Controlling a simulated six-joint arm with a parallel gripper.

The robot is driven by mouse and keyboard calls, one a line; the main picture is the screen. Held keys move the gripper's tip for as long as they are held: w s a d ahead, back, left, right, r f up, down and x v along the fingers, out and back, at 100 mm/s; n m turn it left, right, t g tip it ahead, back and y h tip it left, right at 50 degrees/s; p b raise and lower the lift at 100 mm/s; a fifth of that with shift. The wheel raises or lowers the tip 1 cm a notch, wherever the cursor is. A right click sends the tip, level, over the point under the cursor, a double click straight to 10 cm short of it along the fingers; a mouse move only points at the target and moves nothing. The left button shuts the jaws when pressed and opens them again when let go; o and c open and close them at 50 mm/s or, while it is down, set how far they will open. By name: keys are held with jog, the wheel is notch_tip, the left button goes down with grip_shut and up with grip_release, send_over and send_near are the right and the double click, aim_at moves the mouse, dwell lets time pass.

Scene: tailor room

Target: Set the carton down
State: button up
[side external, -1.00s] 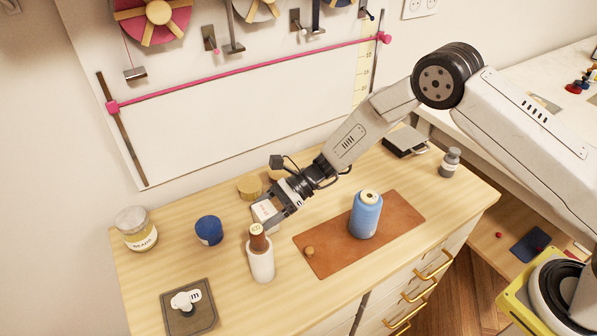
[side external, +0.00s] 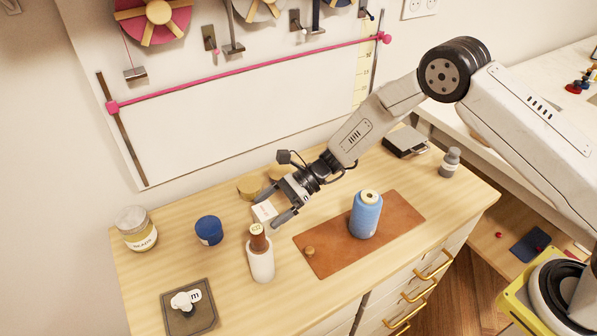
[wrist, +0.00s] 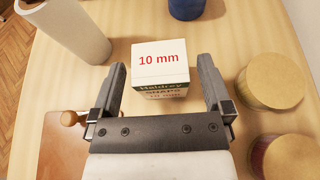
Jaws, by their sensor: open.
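The carton (wrist: 160,66) is a small box with a white face reading "10 mm" in red and a dark green band with print below. It stands on the wooden top, just ahead of my gripper (wrist: 162,84) in the wrist view. The two fingers are spread wide, one to each side, with gaps to the carton. In the side view the carton (side external: 264,212) is partly hidden behind the fingers of my gripper (side external: 272,207), which is open and empty.
A white bottle with a brown top (side external: 260,260) stands close in front. A blue jar (side external: 209,230) is left of the carton, and round tan-lidded containers (wrist: 270,80) are close on its other side. A blue spool (side external: 366,217) stands on the brown mat (side external: 325,262).

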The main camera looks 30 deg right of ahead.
jog(key=v, duration=1)
jog(key=shift+d, duration=0.15)
jog(key=s+d+r+n+g+h, duration=0.1)
jog(key=s+d+r+n+h, duration=0.15)
jog(key=d+n, duration=0.25)
jog(key=s+d+r+n+g+h, duration=0.1)
jog(key=s+d+r+n+h, duration=0.1)
jog(key=s+d+n+h, duration=0.25)
jog(key=s+d+r+n+t+h, duration=0.1)
jog(key=s+d+n+t+h, duration=0.1)
jog(key=s, duration=0.4)
jog(key=s+d+r+n+t+h, duration=0.2)
jog(key=s+d+n+h, duration=0.2)
jog(key=s+n, duration=0.2)
jog(key=shift+s+d+t, duration=0.2)
jog(key=shift+s+t, duration=0.1)
jog(key=shift+s, duration=0.25)
jog(key=shift+n, duration=0.25)
dwell(0.3)
